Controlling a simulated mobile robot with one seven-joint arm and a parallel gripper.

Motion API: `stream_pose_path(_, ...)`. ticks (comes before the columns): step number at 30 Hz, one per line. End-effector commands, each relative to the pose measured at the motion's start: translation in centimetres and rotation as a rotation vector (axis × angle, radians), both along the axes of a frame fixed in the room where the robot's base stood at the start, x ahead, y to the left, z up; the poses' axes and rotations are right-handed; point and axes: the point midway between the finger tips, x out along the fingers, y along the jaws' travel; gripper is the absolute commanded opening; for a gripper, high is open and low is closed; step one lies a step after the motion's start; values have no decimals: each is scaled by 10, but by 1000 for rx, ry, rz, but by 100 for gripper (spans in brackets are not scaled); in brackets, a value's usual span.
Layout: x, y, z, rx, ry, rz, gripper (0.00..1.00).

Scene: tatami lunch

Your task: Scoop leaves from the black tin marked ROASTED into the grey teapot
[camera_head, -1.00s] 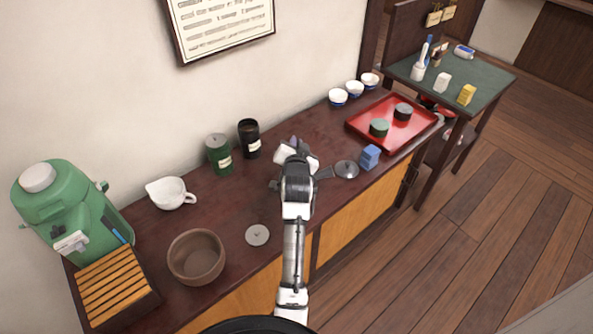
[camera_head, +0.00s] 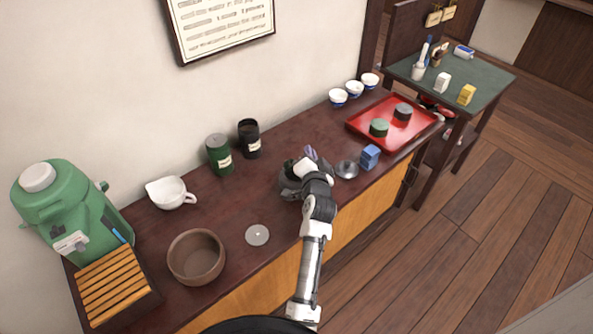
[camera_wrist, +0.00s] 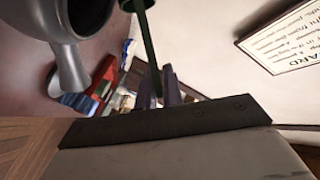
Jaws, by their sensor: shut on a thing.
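The black tin (camera_head: 249,138) stands upright by the wall with a pale label too small to read. The grey teapot (camera_head: 288,186) sits mid-counter, partly hidden by my arm. In the wrist view the teapot's side handle (camera_wrist: 70,72) and rim show at upper left. My gripper (camera_head: 311,154) is above the teapot's right side. In the wrist view my gripper (camera_wrist: 165,88) is shut on a thin dark green scoop (camera_wrist: 149,45). The scoop's far end is beside the teapot's rim, cut off by the top edge. Whether it holds leaves cannot be seen.
A green tin (camera_head: 219,154) stands left of the black one. A grey lid (camera_head: 347,169) and blue box (camera_head: 370,156) lie to the right, before a red tray (camera_head: 385,143). A white pitcher (camera_head: 170,193), brown bowl (camera_head: 196,257) and flat disc (camera_head: 257,235) are left.

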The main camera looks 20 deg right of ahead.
Motion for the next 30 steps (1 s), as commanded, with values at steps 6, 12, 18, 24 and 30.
stream_pose_path(6, -2, -2, -1, 23, -19, 0, 0)
stream_pose_path(12, -2, -3, -3, 44, -37, 0, 0)
stream_pose_path(18, -3, -4, -4, 65, -55, 0, 0)
stream_pose_path(24, -5, -6, -5, 86, -73, -1, 0)
stream_pose_path(30, -6, -7, -7, 104, -90, 1, 0)
